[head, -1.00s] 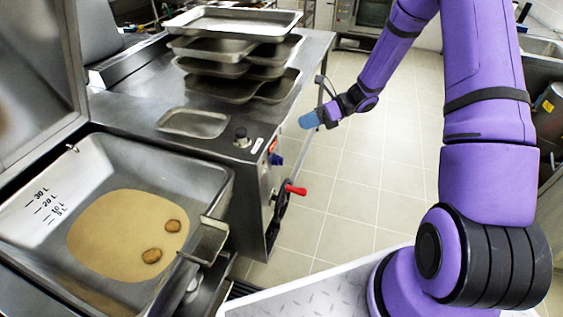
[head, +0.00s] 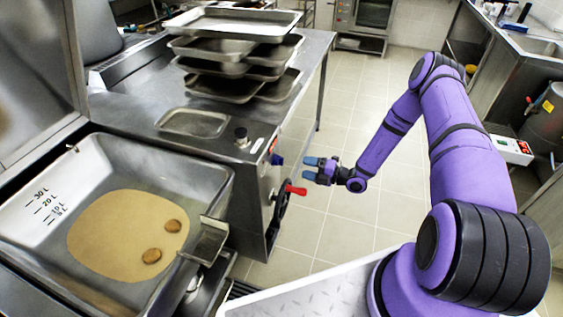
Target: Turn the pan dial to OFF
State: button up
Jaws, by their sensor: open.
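A small blue dial (head: 277,160) sits on the steel front panel, just below a red display (head: 273,146). Its marks and pointer are too small to read. The tilting pan (head: 205,180) is at left, holding a tan liquid layer (head: 110,235) and two brown patties (head: 151,256). My gripper (head: 306,168) is open and empty, with its blue fingertips pointing left towards the panel. It appears a short way right of the dial, with a visible gap between them.
A red crank handle (head: 296,190) on a dark wheel (head: 281,207) sticks out below the dial. Stacked trays (head: 232,22) stand behind. The tiled floor (head: 345,120) at right is clear.

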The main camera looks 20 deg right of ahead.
aim_at(281, 161)
jog(key=x, duration=1)
jog(key=shift+w+a, duration=0.15)
jog(key=shift+a, duration=0.05)
jog(key=c, duration=0.9)
